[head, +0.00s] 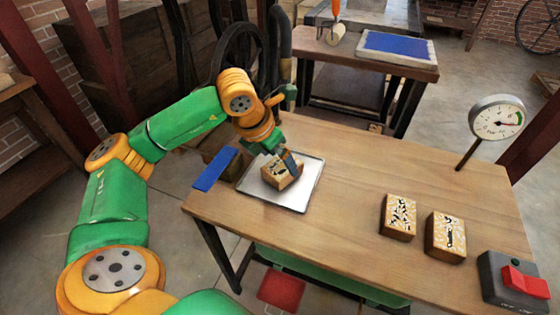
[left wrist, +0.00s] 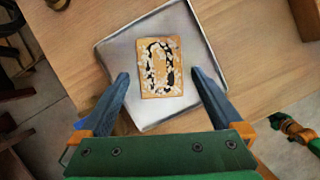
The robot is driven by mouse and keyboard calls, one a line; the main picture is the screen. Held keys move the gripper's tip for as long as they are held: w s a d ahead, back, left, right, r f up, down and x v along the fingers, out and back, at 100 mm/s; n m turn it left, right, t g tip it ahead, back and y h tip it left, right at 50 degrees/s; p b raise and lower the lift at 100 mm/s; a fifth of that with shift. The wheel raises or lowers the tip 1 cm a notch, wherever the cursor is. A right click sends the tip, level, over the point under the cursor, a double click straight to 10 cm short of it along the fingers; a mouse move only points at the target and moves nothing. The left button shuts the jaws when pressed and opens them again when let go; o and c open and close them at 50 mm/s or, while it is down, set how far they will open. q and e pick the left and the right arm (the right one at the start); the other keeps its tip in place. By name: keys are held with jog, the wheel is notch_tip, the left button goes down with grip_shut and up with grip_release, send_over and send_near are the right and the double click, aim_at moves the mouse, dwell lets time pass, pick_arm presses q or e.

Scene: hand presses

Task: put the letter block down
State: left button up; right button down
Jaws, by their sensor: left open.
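The letter block (head: 279,176), wooden with a dark letter on its pale speckled top, appears to rest on the shallow metal tray (head: 305,190) at the left end of the table. My left gripper (head: 289,160) is right at the block and hides part of its top in the head view. In the left wrist view the block (left wrist: 161,68) lies inside the tray (left wrist: 112,62). The open left fingers (left wrist: 160,79) stand apart on either side of its near end, with gaps between them and the block. My right gripper is not in view.
Two similar letter blocks (head: 398,217) (head: 445,237) sit on the table (head: 350,165) at the right. Beyond them are a grey box with a red lever (head: 525,283) and a dial gauge (head: 496,117). A blue strip (head: 214,169) lies left of the tray. The table's middle is clear.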

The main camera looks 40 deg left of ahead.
pick_arm(q)
jog(key=p+v, duration=0.1)
jog(key=v, duration=0.8)
jog(key=shift+s, duration=0.15)
jog(key=shift+r, duration=0.15)
